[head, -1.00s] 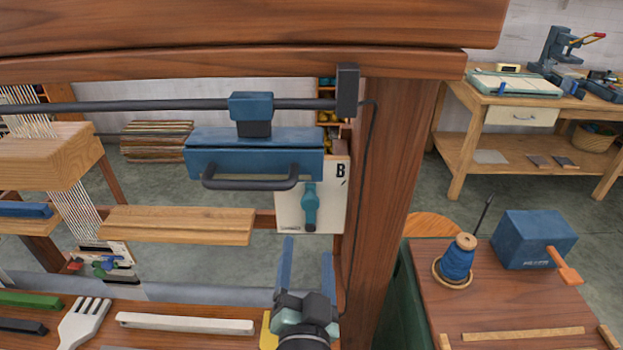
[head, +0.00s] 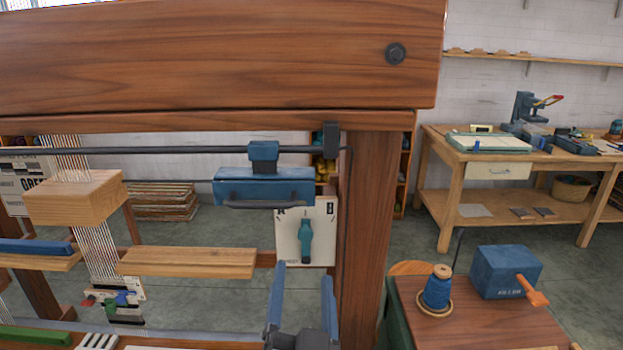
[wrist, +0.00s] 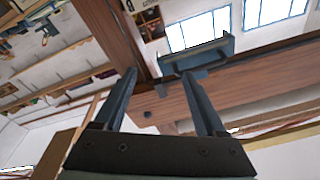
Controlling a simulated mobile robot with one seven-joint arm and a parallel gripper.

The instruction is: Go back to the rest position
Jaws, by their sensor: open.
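My gripper (head: 301,300) is at the bottom middle of the head view, its two blue fingers apart and pointing up, with nothing between them. In the wrist view my gripper (wrist: 165,85) is also open and empty. Beyond the fingers in the head view is a white panel (head: 320,245) with a teal lever (head: 305,240), hanging beside the wooden post. Above it a blue block with a dark handle (head: 265,188) hangs from a dark rail. In the wrist view a blue-grey part (wrist: 197,54) shows beyond the fingertips, apart from them.
A large wooden frame, with a thick top beam (head: 210,60) and a right post (head: 370,230), stands close around my gripper. A wooden shelf bar (head: 185,262) is to the left. A small table with a blue spool (head: 437,290) and a blue box (head: 505,270) stands right.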

